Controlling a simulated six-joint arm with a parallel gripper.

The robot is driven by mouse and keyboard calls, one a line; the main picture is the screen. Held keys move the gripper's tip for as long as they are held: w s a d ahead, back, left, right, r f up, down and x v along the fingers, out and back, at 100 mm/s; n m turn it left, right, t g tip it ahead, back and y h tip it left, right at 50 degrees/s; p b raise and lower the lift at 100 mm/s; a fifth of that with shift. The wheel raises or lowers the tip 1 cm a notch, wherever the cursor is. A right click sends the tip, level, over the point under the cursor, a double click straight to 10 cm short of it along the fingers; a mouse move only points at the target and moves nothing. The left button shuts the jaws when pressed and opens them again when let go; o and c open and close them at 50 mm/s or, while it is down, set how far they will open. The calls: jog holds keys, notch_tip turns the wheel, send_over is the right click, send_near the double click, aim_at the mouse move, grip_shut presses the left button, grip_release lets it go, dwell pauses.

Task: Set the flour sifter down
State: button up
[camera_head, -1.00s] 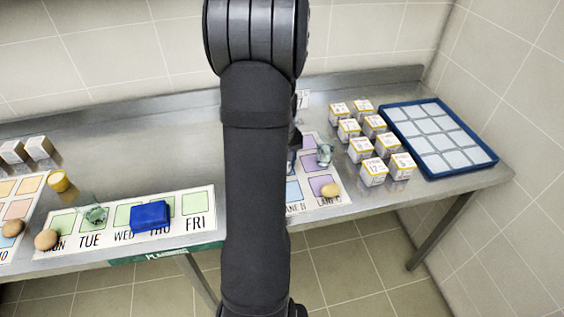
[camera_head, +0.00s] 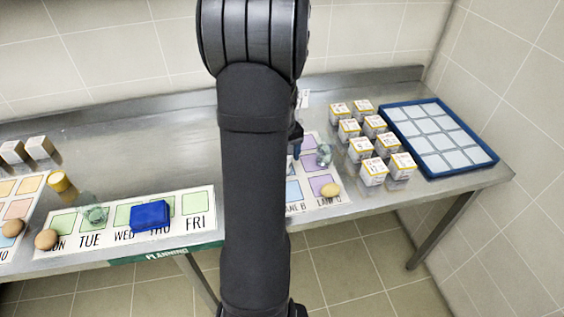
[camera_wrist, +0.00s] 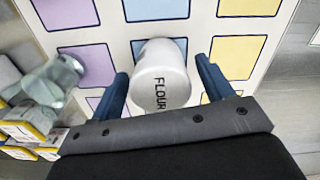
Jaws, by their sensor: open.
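The flour sifter (camera_wrist: 162,76) is a white cylinder marked FLOUR. In the wrist view it appears to stand on a blue square of the mat with coloured squares (camera_wrist: 205,22). My gripper (camera_wrist: 163,71) is open, with one blue finger on each side of the sifter and visible gaps between. In the head view my arm hides the sifter and most of my gripper; only a small dark blue part shows beside the arm.
Several labelled boxes (camera_head: 373,171) and a blue-rimmed tray (camera_head: 490,160) stand further right. A blue block (camera_head: 150,215) lies on the weekday mat at left.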

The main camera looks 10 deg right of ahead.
jog(key=shift+o, duration=0.5)
notch_tip(320, 180, up, 10)
jog(key=shift+f, duration=0.1)
